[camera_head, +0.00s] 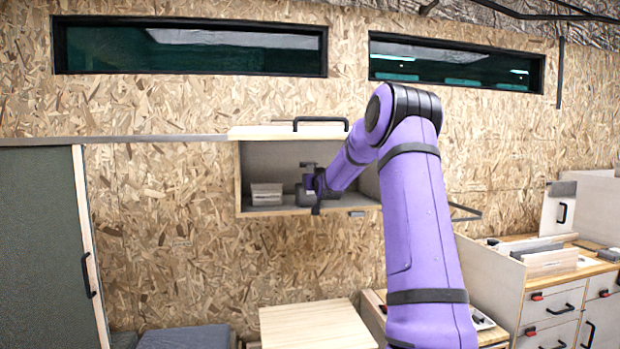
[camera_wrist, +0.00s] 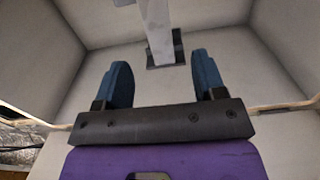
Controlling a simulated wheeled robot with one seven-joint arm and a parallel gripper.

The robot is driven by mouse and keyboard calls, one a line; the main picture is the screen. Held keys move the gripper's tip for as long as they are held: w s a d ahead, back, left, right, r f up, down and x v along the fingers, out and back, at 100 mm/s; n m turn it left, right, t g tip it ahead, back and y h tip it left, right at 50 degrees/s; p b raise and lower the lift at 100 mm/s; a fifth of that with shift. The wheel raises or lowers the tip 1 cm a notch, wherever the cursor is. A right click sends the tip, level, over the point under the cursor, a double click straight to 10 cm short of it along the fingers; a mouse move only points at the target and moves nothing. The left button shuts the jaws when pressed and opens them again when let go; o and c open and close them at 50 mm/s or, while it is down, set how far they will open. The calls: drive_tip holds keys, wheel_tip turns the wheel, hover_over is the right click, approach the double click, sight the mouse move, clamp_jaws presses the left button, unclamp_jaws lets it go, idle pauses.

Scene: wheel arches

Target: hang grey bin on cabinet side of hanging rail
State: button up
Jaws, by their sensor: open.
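My gripper (camera_wrist: 162,70) is open, its two blue fingers apart with nothing seen between them. In the head view my gripper (camera_head: 314,188) is at the open front of the wall cabinet (camera_head: 238,180), partly hidden by my purple arm. In the wrist view a pale post (camera_wrist: 160,28) with a dark square foot stands beyond the fingertips, inside pale walls. A small pale grey box (camera_head: 266,195) sits on the cabinet floor left of my gripper. I cannot tell whether it is the grey bin. I cannot make out the hanging rail for certain.
The cabinet's lid (camera_head: 285,131) with a black handle is raised. A wooden-topped unit (camera_head: 315,325) stands below. A counter with drawers (camera_head: 550,320) is at right, with grey and pale pieces on top. A green sliding door (camera_head: 45,240) is at left.

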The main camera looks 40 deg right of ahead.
sight(310, 169)
drive_tip(key=shift+x, duration=3.65)
drive_tip(key=c, duration=1)
drive_tip(key=shift+c, duration=0.2)
drive_tip(key=shift+r, duration=0.15)
drive_tip(key=shift+r, duration=1.1)
drive_tip(key=shift+s, duration=0.1)
